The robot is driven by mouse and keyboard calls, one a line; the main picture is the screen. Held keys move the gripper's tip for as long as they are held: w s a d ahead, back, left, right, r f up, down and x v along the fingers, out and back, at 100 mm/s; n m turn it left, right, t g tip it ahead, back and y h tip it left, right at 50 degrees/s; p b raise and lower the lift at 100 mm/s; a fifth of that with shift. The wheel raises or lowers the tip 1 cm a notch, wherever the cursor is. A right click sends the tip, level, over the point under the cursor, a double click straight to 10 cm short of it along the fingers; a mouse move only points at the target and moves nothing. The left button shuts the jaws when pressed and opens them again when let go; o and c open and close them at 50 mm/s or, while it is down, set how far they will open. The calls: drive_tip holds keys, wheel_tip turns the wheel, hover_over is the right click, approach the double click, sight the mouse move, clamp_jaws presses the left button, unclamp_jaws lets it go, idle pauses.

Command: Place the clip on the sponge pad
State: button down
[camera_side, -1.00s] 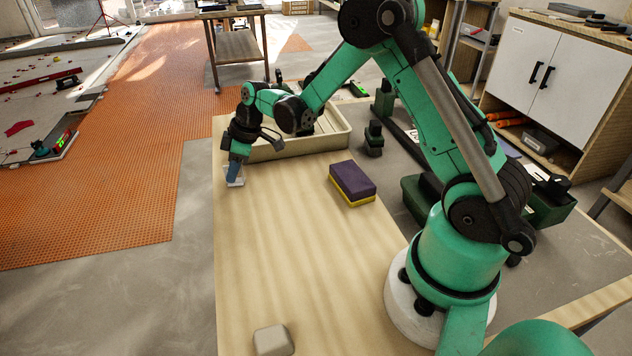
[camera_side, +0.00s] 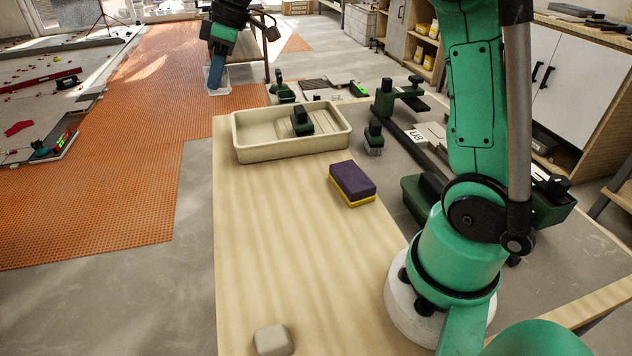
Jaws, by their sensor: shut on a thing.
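The sponge pad (camera_side: 352,182), purple on top and yellow below, lies flat on the pale wooden board, right of its middle. My gripper (camera_side: 216,66) is near the top left of the view, pointing down and raised well above the board. It is shut on the clip (camera_side: 214,82), a small clear, whitish piece that hangs at its blue fingertips. The clip is far from the sponge pad, up and to its left. Nothing lies on top of the sponge pad. The exact grip on the clip is too small to make out.
A cream tray (camera_side: 262,149) with a dark green tool (camera_side: 301,121) in it stands at the board's far end. A beige block (camera_side: 272,339) lies at the near edge. The board's middle (camera_side: 280,240) is clear.

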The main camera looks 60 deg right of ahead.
drive_tip(key=s+d+r+m+h, duration=0.1)
drive_tip(key=s+d+r+m, duration=0.25)
drive_tip(key=s+d, duration=0.45)
drive_tip(key=m+h, duration=0.2)
drive_tip(key=m, duration=0.2)
hover_over(344, 174)
drive_tip(key=s, duration=0.2)
drive_tip(key=shift+t, duration=0.4)
drive_tip(key=f, duration=1.9)
drive_tip(key=shift+w+f, duration=0.25)
drive_tip(key=shift+f, duration=0.1)
drive_tip(key=c, duration=1)
unclamp_jaws()
drive_tip(key=shift+o, duration=0.2)
